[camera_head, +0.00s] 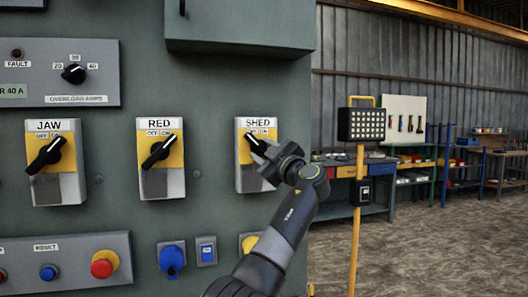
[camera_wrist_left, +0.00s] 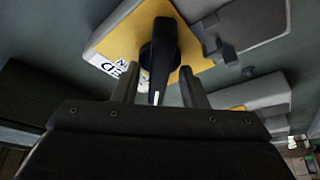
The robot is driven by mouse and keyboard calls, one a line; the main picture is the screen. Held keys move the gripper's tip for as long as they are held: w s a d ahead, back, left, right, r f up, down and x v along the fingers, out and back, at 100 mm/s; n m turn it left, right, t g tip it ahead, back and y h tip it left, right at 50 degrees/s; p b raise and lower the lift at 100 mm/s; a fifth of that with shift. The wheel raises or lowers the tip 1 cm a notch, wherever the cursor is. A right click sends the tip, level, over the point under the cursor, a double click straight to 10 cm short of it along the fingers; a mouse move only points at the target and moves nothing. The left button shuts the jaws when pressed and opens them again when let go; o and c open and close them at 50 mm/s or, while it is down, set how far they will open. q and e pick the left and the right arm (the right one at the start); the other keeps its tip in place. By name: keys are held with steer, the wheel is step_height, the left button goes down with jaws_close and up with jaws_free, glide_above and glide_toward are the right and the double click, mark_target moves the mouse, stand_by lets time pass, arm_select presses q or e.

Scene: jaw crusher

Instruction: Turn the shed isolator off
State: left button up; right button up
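The shed isolator (camera_head: 253,177) is a grey box with a yellow plate at the right of the panel's row. Its black handle (camera_head: 256,144) slants from upper left to lower right, its upper end towards the OFF side. My left gripper (camera_head: 269,155) is at the handle's lower right and covers part of the box. In the left wrist view the black handle (camera_wrist_left: 162,55) stands between the two fingertips of my left gripper (camera_wrist_left: 158,90), with gaps on both sides. The fingers are open. My right gripper is not in view.
The RED isolator (camera_head: 161,178) and JAW isolator (camera_head: 55,180) are to the left, handles slanting from upper right to lower left. Blue and yellow controls sit below the shed isolator. A lamp on a yellow post (camera_head: 356,220) stands to the right, with open floor around it.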

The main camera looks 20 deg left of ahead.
arm_select(q)
steer(key=shift+s+d, duration=0.1)
steer(key=shift+s+d+f, duration=0.1)
steer(key=shift+s+d, duration=0.05)
steer(key=shift+d, duration=0.05)
steer(key=b+v, duration=0.3)
steer(key=v, duration=1.3)
steer(key=shift+s+d, duration=0.2)
steer(key=shift+s, duration=0.05)
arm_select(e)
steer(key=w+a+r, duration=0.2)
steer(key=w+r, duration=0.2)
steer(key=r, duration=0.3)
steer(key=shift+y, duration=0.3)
arm_select(q)
steer(key=shift+f, duration=0.1)
